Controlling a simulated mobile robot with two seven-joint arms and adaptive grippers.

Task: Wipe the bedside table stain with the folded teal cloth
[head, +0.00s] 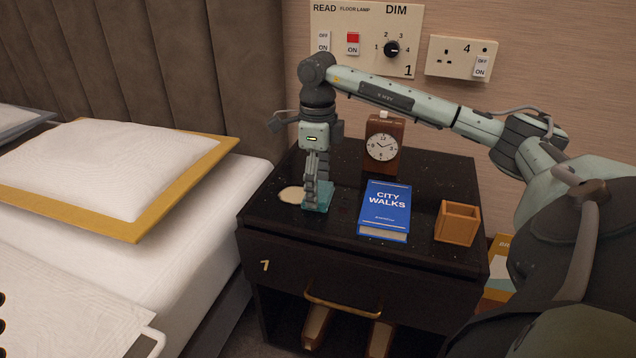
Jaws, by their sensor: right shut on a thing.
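The folded teal cloth (323,194) is on the black bedside table (300,228), toward its left side. My right gripper (316,192) points down and is shut on the cloth, hiding part of it. The cloth appears to touch the tabletop. A pale, cream-coloured stain (291,195) lies on the tabletop just left of the cloth and gripper. Its right end is close to the cloth; I cannot tell whether the cloth overlaps it. My left gripper is not in view.
A blue "City Walks" book (385,208) lies right of the cloth. A wooden clock (383,146) stands behind it, and a small open wooden box (457,222) sits at the right. The bed (200,200) borders the table's left; the wall switch panel (365,38) is behind.

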